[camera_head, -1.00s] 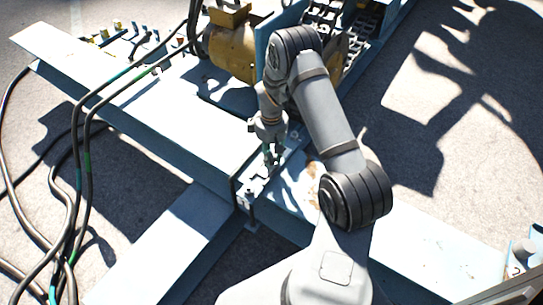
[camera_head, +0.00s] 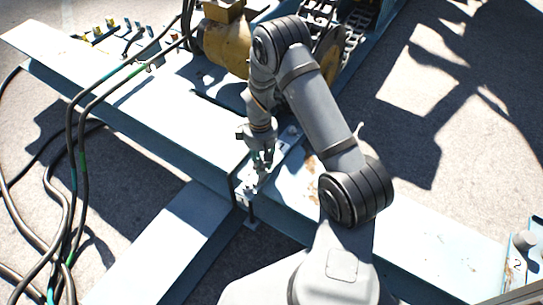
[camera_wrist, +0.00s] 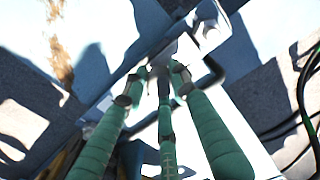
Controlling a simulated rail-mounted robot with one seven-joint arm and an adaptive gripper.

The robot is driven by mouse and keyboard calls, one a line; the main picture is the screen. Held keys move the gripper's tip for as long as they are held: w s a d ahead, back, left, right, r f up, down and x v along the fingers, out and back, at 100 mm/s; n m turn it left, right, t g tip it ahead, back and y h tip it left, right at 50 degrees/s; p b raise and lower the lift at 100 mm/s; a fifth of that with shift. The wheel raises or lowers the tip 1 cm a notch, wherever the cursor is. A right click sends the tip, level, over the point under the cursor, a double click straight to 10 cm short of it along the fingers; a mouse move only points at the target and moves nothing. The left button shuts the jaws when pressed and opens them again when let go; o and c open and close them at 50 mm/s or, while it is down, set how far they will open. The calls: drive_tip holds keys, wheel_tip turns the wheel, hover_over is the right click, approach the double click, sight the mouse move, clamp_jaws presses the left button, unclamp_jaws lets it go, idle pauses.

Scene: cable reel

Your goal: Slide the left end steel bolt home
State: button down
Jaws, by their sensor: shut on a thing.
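My gripper (camera_head: 262,163) is over the pale blue beam, at a metal bracket (camera_head: 250,188) on its near side. In the wrist view, my gripper's green-grey fingers (camera_wrist: 160,78) come together on a small grey metal part, which I take to be the steel bolt (camera_wrist: 168,54). The fingers hide most of it, and I cannot tell how far it is slid in. A black bent rod (camera_head: 234,184) stands beside the bracket. It also shows in the wrist view (camera_wrist: 214,70), just right of the fingertips.
The pale blue beam (camera_head: 100,75) runs diagonally, with a second beam (camera_head: 165,240) meeting it at the front. Black cables (camera_head: 75,150) hang at the left. A yellow machine (camera_head: 226,45) sits behind my gripper. Open paved ground (camera_head: 470,160) lies to the right.

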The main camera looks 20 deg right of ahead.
sight(261, 163)
drive_tip(key=c, duration=1.7)
unclamp_jaws()
drive_tip(key=shift+s+a+f, duration=0.1)
drive_tip(key=shift+s+a, duration=0.1)
drive_tip(key=shift+s, duration=0.2)
drive_tip(key=shift+c, duration=0.2)
drive_tip(key=o, duration=0.3)
drive_tip(key=shift+w, duration=0.1)
drive_tip(key=shift+o, duration=0.2)
drive_tip(key=shift+w, duration=0.1)
drive_tip(key=shift+r, duration=0.3)
wheel_tip(261, 163, up, 12)
drive_tip(key=shift+f, duration=0.2)
